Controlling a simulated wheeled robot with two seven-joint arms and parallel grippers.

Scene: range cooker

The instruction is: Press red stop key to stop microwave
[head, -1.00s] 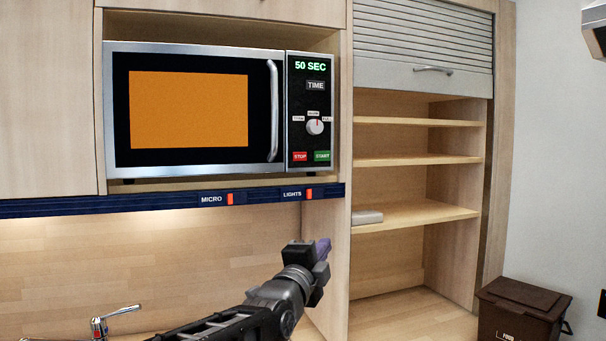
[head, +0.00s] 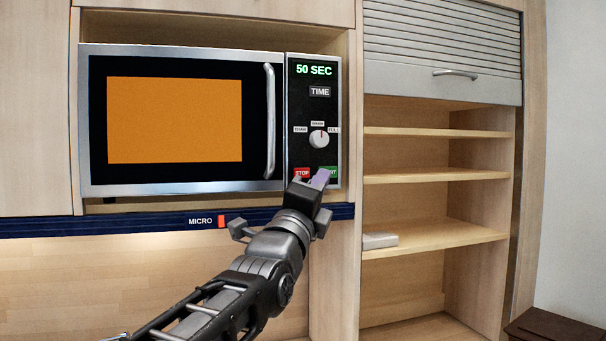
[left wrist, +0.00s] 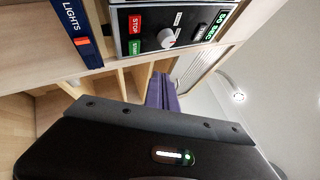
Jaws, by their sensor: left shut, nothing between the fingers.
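The microwave (head: 180,187) sits in a wall niche, its window (head: 175,120) lit orange and its display (head: 313,70) reading 50 SEC. The red STOP key (head: 301,173) is low on the control panel, left of the green START key (head: 331,171). Both keys also show in the left wrist view, STOP (left wrist: 136,24) and START (left wrist: 135,47). My left gripper (head: 320,179) is shut and empty, its purple fingers overlapping part of the START key in the head view. In the left wrist view the fingertips (left wrist: 162,90) appear apart from the panel. My right gripper is out of view.
A dark blue rail (head: 120,222) with the MICRO switch (head: 221,221) runs below the microwave. Open shelves (head: 435,240) with a small grey item (head: 379,240) stand at the right, under a roller shutter (head: 440,50). A brown bin (head: 555,328) is at lower right.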

